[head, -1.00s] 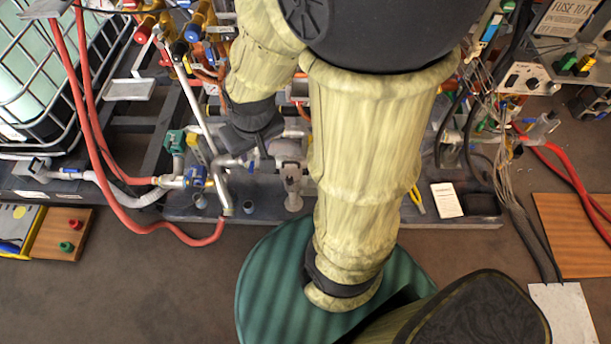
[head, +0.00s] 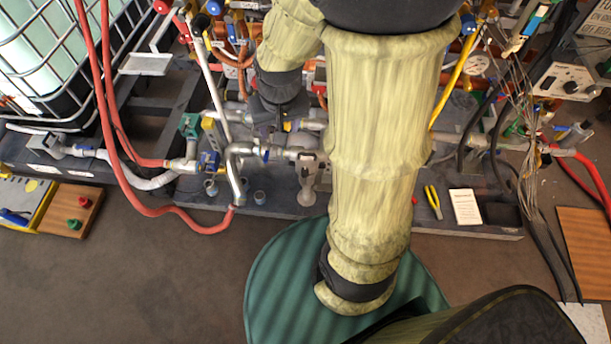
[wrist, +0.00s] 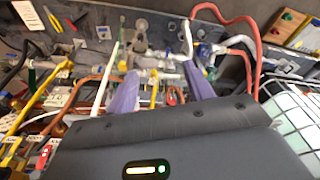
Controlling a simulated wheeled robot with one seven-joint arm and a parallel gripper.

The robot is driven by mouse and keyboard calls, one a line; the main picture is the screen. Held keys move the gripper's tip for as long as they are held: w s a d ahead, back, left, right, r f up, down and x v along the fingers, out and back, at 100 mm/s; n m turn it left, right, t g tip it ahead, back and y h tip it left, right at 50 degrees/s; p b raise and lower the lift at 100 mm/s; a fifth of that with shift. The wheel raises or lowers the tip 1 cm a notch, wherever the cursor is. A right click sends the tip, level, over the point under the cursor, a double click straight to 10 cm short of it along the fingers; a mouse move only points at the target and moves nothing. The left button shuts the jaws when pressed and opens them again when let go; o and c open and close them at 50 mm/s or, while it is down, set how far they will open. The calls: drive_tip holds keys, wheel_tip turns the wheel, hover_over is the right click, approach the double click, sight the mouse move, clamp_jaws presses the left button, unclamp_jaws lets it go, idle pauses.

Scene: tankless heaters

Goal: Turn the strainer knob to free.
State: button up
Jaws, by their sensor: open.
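A grey branched pipe fitting (head: 307,178) stands out from the pipework in the head view, left of my arm. It looks like the strainer, but I cannot make out a separate knob or its setting. A similar grey fitting shows in the wrist view (wrist: 137,42), beyond my gripper. My gripper (wrist: 163,84) has its two purple fingers spread apart, with pipes visible between and beyond them. Nothing is held. In the head view the fingers are mostly hidden below the dark wrist, just above the pipes.
Red hoses (head: 112,150) loop down on the left beside a caged tank (head: 60,60). Yellow-handled pliers (head: 433,202) and a white card (head: 465,207) lie on the grey board. Dark cables (head: 535,220) hang at right.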

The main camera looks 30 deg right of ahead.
drive_tip(key=w+d+f+m+g+b, duration=0.1)
drive_tip(key=w+d+f+m+b, duration=0.2)
drive_tip(key=f+b, duration=0.45)
drive_tip(key=w+d+f+m+b, duration=0.25)
drive_tip(key=w+f+b, duration=0.3)
drive_tip(key=f, duration=0.45)
drive_tip(key=m+g+b, duration=0.1)
drive_tip(key=m+b, duration=0.3)
drive_tip(key=b, duration=0.8)
hover_over(305, 170)
wheel_tip(305, 170, down, 16)
drive_tip(key=shift+w+f, duration=0.1)
drive_tip(key=shift+f, duration=0.1)
wheel_tip(305, 170, down, 18)
drive_tip(key=b, duration=0.6)
drive_tip(key=shift+r, duration=0.25)
drive_tip(key=c, duration=1)
